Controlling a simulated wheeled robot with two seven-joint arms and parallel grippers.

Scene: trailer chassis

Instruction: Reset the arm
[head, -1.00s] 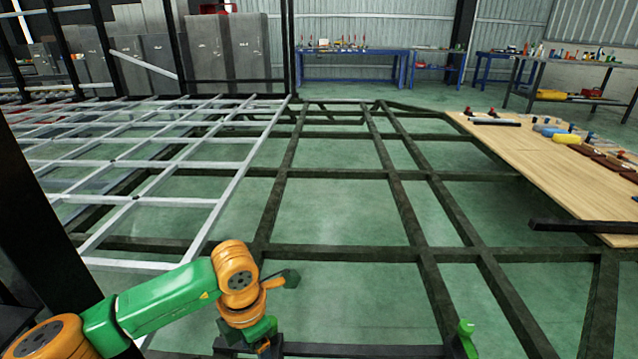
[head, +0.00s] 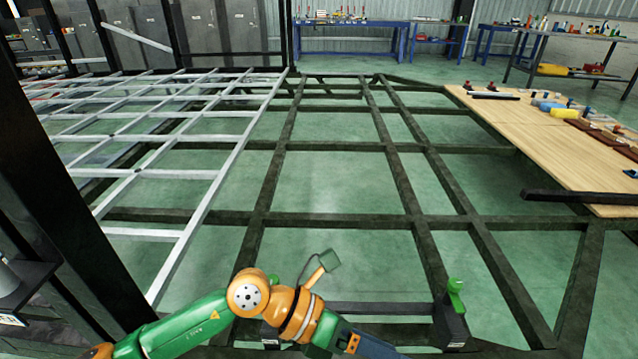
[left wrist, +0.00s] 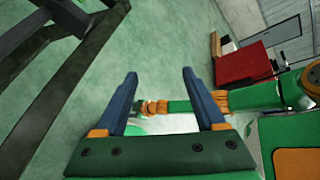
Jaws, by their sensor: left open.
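My left arm (head: 185,328) comes in from the lower left in the head view, with its orange wrist (head: 300,312) low over the near end of the dark chassis frame. A blue finger (head: 370,345) of the left gripper shows at the bottom edge there. In the left wrist view, the left gripper (left wrist: 160,76) is open, its two blue fingers spread with nothing held. A green and orange arm part of mine (left wrist: 255,97) lies beyond the fingers.
A light metal grid (head: 160,175) lies left of the chassis (head: 330,217). A dark post (head: 60,210) stands near my left arm. A wooden board (head: 550,150) with tools lies at right. The left wrist view shows a red box (left wrist: 245,65) and green floor.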

